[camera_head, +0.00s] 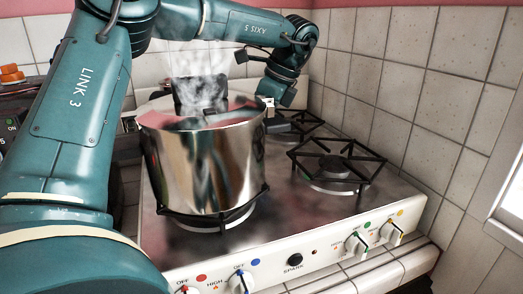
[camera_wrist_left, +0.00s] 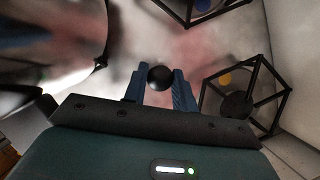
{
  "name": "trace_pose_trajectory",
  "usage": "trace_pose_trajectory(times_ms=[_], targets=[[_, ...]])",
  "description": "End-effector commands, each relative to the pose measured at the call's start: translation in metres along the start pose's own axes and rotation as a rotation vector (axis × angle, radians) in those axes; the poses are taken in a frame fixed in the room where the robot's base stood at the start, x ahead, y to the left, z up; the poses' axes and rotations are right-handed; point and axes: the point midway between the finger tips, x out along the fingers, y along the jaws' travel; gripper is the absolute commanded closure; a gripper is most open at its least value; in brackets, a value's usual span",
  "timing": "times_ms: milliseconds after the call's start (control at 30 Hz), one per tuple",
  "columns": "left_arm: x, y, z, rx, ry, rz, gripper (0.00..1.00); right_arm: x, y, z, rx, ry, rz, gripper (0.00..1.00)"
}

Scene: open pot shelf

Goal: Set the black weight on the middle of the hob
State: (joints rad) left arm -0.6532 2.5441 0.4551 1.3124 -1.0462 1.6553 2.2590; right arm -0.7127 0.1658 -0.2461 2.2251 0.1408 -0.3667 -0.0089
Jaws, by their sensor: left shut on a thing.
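The black weight (camera_wrist_left: 159,77) shows as a small round dark shape between the two blue fingertips of my left gripper (camera_wrist_left: 159,88) in the left wrist view. The fingers are shut on it. The grey hob (camera_head: 277,225) lies under it; I cannot tell whether the weight touches the surface. In the head view my left arm reaches over the pot, and its wrist is down behind the pot's right rim. The fingertips and weight are mostly hidden there. My right gripper is in neither view.
A large shiny steel pot (camera_head: 203,170) stands on the front-left burner, with steam above it. A black-grated burner (camera_head: 336,165) at right is bare and also shows in the left wrist view (camera_wrist_left: 238,100). A tiled wall (camera_head: 415,100) bounds the right side. Knobs line the hob's front.

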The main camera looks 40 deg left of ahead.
Motion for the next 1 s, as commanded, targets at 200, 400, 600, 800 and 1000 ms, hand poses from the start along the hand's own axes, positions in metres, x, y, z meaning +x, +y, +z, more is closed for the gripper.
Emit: trace_pose_trajectory(times_ms=[200,400,600,800,1000], targets=[[0.018,0.000,-0.007,0.002,0.001,0.000,0.96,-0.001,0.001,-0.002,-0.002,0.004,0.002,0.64],[0.043,0.000,-0.018,0.002,0.000,0.003,0.96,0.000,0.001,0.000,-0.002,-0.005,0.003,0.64],[0.048,-0.001,-0.020,0.001,0.001,-0.003,0.96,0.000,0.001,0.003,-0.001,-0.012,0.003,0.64],[0.053,-0.001,-0.022,0.001,0.000,-0.002,0.96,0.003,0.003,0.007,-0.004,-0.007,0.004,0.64],[0.051,0.000,-0.021,0.001,0.001,-0.001,0.59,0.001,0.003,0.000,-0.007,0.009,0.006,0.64]])
